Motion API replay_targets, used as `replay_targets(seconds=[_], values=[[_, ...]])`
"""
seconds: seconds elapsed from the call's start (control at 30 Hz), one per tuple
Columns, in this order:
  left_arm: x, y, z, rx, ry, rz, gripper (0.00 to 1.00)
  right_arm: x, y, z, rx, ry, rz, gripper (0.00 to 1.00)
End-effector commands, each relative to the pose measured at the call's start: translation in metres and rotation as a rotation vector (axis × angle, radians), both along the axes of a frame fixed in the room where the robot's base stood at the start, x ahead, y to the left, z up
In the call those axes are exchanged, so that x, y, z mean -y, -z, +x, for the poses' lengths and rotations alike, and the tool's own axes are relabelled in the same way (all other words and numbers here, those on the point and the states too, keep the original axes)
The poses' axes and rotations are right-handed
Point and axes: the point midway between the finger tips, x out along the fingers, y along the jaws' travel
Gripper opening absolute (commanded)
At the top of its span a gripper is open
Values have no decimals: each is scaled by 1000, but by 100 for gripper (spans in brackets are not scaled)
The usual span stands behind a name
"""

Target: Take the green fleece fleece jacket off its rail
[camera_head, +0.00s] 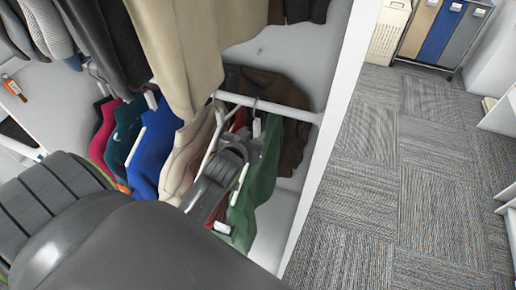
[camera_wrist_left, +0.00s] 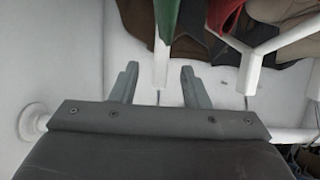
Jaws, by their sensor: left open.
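The green fleece jacket (camera_head: 262,180) hangs on a white hanger at the right end of the lower rail (camera_head: 290,112), near the closet's side panel. In the left wrist view, a strip of green fabric (camera_wrist_left: 168,18) shows at the top, with the white hanger's middle (camera_wrist_left: 160,62) below it. My left gripper (camera_head: 248,150) is up beside the jacket's hanger in the head view. In the wrist view its two fingers (camera_wrist_left: 158,80) are apart, with the hanger's middle between them and no clear contact. My right gripper is not in view.
A dark brown jacket (camera_head: 284,90) hangs behind, right of the green one. Cream (camera_head: 190,160), blue (camera_head: 157,145) and other garments crowd the rail to the left. A long beige garment (camera_head: 180,50) hangs above.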

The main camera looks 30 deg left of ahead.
Motion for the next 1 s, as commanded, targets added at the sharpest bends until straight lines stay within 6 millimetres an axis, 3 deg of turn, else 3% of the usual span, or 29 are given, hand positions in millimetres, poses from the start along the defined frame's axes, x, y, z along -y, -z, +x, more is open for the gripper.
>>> replay_targets(seconds=[0.3, 0.67, 1.0], values=[[-9, 10, 35, 1, 1, 1, 42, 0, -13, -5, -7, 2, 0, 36], [-11, 14, 41, 1, 1, 0, 42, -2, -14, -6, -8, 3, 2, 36], [-11, 14, 41, 1, 1, 1, 0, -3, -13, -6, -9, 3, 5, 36]])
